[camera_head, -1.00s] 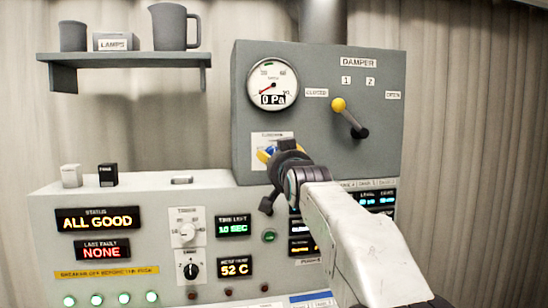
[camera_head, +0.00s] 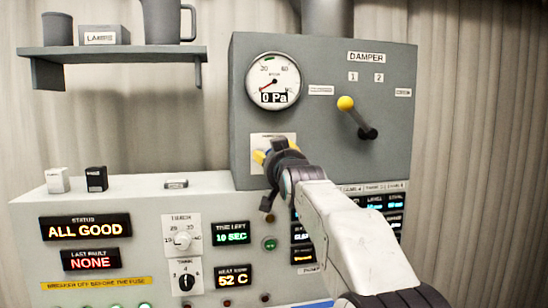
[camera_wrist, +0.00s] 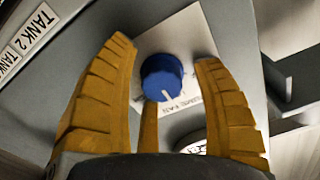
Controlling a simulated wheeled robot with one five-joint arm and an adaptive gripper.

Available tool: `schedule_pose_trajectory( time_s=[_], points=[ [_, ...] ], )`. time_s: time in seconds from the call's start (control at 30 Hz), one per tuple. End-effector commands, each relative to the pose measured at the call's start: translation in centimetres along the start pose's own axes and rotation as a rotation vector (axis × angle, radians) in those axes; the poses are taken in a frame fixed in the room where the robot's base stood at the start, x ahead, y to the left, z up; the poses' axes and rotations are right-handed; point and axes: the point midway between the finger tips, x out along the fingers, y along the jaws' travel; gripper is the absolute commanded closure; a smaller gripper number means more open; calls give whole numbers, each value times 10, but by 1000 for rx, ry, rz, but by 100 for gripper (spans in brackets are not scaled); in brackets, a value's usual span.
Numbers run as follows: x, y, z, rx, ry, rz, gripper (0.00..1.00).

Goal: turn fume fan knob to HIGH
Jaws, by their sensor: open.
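The fume fan knob (camera_wrist: 162,78) is blue and round with a white pointer line, on a white plate (camera_wrist: 190,45) seen in the wrist view. The plate's lettering is partly hidden, with "FAN" readable. My gripper (camera_wrist: 170,55) has its yellow fingers spread on both sides of the knob, with a gap on the left and right. The knob is not held. In the head view my gripper (camera_head: 264,155) is in front of the plate (camera_head: 272,138) on the grey box. There it hides the knob.
The grey box carries a gauge (camera_head: 273,81) reading 0 Pa and a yellow-tipped damper lever (camera_head: 357,117). Below is a white console (camera_head: 120,205) with displays and two dials.

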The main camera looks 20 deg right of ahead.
Motion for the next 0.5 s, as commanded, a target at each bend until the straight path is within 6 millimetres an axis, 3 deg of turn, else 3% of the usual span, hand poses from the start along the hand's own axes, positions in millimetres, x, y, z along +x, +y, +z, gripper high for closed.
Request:
schedule_pose_trajectory(
  time_s=[0.27,0.5],
  points=[
    [0,0,0,0,0,0,37],
    [0,0,0,0,0,0,58]
  ],
)
